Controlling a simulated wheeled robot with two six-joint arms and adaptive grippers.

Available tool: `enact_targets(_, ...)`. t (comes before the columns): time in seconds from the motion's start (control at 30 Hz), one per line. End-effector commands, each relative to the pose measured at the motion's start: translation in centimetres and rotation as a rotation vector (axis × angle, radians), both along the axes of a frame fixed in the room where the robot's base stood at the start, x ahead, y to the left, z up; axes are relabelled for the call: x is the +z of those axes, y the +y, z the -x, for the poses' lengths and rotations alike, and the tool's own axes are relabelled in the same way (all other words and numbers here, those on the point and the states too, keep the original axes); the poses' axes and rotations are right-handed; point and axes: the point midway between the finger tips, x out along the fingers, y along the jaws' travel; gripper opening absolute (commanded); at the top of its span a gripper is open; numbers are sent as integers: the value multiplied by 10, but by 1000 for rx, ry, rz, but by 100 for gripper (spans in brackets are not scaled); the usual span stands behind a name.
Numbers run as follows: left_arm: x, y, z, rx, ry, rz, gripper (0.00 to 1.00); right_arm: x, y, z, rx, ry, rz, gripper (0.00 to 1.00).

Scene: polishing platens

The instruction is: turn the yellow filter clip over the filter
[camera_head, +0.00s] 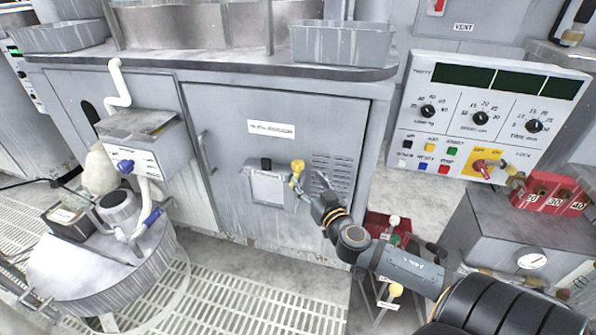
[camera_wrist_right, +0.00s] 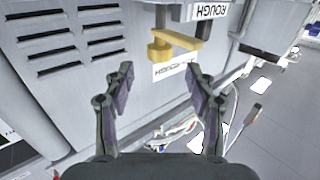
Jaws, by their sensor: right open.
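The yellow filter clip (camera_head: 297,171) is on the grey cabinet front, just right of a pale rectangular panel (camera_head: 267,188) that may be the filter. In the right wrist view the clip (camera_wrist_right: 172,42) is a bent yellow bar just beyond the fingertips, against a white plate. My right gripper (camera_head: 311,186) is at the cabinet front, close beside the clip on its right. Its fingers (camera_wrist_right: 160,74) are spread in the right wrist view with nothing between them. My left gripper is not in view.
Louvre slots (camera_head: 331,172) lie behind the gripper. A red item (camera_head: 388,228) stands low beside my right arm. A round drum (camera_head: 100,270) is at left.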

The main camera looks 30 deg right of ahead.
Motion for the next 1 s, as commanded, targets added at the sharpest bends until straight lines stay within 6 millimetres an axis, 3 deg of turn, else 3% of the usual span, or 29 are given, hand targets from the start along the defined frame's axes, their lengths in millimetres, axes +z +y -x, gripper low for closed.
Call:
enact_targets(0.13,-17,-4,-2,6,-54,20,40,-3,-6,-31,-2,-7,-6,56)
enact_targets(0.4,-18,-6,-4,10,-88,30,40,-1,-14,-72,-1,-1,-2,56)
enact_targets(0.77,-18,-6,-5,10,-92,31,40,-1,-15,-79,1,1,1,56)
enact_targets(1.0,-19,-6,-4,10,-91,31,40,-1,-15,-79,1,1,1,24)
